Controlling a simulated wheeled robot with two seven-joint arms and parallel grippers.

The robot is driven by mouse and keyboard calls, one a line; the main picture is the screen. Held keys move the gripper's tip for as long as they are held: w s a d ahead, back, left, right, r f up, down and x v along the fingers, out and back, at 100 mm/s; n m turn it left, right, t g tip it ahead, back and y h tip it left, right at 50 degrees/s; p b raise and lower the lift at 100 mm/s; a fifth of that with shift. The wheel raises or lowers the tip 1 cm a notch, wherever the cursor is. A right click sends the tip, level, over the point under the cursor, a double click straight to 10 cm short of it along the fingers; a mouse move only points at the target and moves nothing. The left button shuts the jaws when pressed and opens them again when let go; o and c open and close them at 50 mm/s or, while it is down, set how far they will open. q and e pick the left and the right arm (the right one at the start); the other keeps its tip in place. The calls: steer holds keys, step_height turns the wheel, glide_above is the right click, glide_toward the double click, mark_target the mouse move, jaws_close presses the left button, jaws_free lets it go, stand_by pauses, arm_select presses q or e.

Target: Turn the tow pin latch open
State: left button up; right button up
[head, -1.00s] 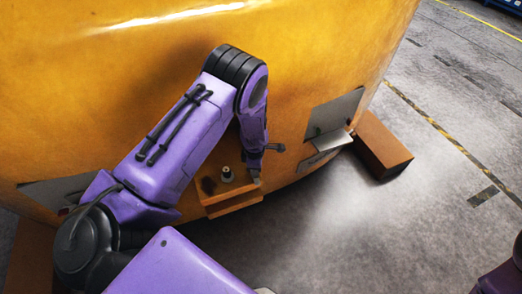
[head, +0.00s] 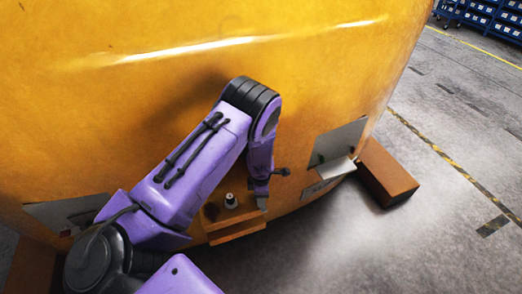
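The tow pin (head: 230,201) stands upright on an orange bracket (head: 238,232) low on the front of the yellow casting. It has a pale top and a dark collar. My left gripper (head: 262,203) points down at the right end of the bracket, close beside the pin. Its fingertips are small and partly merged with the bracket's edge, so I cannot tell whether they touch a latch or how far apart they are. A latch handle is not clearly visible. My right gripper is not in view.
The large yellow casting (head: 200,60) fills the left and middle. A grey plate with a ledge (head: 336,143) and an orange block (head: 388,178) are at its right. Another grey plate (head: 62,212) is at left. Open grey floor (head: 400,250) lies to the right, with blue shelving (head: 490,15) behind.

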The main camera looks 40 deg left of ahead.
arm_select(q)
step_height(320, 180, up, 10)
steer(key=shift+r+b, duration=0.25)
steer(key=shift+b, duration=0.45)
